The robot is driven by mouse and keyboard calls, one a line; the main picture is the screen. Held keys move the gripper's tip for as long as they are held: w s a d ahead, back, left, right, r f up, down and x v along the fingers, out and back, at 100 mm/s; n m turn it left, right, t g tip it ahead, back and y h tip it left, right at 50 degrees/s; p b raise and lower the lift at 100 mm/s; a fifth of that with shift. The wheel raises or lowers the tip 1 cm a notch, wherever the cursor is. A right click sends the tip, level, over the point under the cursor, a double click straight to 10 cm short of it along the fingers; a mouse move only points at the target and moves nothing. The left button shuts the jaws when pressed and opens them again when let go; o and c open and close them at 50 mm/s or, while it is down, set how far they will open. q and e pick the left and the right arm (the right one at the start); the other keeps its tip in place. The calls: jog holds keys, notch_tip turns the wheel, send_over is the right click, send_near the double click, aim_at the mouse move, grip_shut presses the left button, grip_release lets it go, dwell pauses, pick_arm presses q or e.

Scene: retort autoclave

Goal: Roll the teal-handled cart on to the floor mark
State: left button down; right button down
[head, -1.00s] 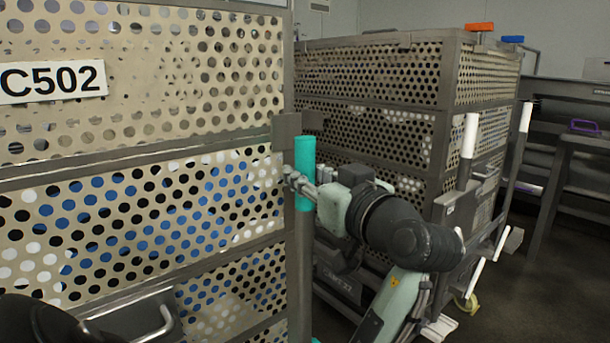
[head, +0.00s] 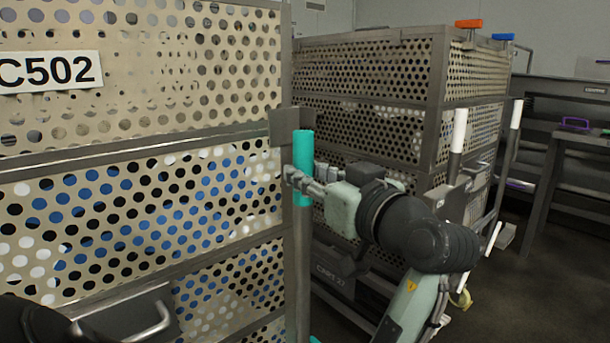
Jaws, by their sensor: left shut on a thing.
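The teal handle (head: 303,150) stands upright at the right corner of a large perforated cart (head: 283,250) that fills the left of the head view. The cart bears a white label (head: 50,72) reading C502. Blue and white contents show through its holes. A second teal bit shows at the bottom edge below the handle. The floor mark is not visible.
A second perforated cart (head: 370,43) with white upright handles (head: 459,130) stands close behind, to the right. Orange (head: 468,23) and blue (head: 502,37) pieces sit on its top. A dark table with a purple-handled item (head: 575,123) is at right. Bare floor (head: 530,290) shows lower right.

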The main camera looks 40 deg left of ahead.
pick_arm(q)
jog(key=shift+w+d+r, duration=0.25)
jog(key=shift+d+r, duration=0.05)
jog(key=shift+d, duration=0.15)
jog(key=c, duration=1.2)
grip_release()
jog(key=shift+d, duration=0.1)
jog(key=shift+r, duration=0.25)
notch_tip(320, 180, up, 9)
jog(key=shift+r, duration=0.2)
